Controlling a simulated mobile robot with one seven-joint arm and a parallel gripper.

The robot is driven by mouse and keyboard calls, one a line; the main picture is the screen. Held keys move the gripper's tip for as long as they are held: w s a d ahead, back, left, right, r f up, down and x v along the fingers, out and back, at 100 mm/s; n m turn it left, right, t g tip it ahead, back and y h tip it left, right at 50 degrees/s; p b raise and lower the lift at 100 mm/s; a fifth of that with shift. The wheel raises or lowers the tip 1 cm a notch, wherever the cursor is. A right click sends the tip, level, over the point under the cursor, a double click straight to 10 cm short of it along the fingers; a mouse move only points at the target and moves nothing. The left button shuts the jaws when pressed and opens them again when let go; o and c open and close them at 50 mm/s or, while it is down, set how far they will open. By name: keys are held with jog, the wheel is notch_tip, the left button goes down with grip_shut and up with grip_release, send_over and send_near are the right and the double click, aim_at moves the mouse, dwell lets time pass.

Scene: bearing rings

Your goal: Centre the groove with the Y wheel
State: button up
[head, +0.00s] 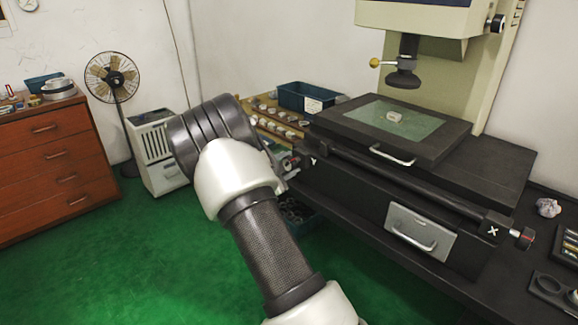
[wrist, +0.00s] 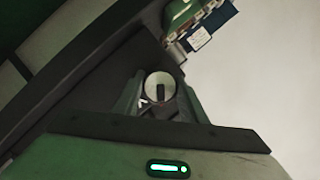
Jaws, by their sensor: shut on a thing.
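The Y wheel (wrist: 160,79) shows in the wrist view as a pale round face with a dark bar, and the Y mark stands beside it. My gripper (wrist: 161,98) is shut on the wheel, one finger on each side. In the head view the Y wheel (head: 291,163) is at the left end of the dark stage base, and my arm hides most of my gripper. A small pale ring (head: 393,116) lies on the glass plate (head: 365,112) of the stage, below the lens (head: 403,79). Its groove is too small to make out.
The X wheel (head: 523,239) is at the stage's right front corner. A stage handle (head: 392,156) and a drawer (head: 424,229) face the front. A blue bin (head: 307,97) and a rack of rings (head: 270,117) stand behind my gripper.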

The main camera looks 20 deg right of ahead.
jog(key=o, duration=1.1)
jog(key=shift+c, duration=0.2)
jog(key=p+v, duration=0.3)
jog(key=v, duration=1.4)
jog(key=shift+s+a+p, duration=0.15)
jog(key=shift+a+p, duration=0.05)
jog(key=shift+p, duration=0.15)
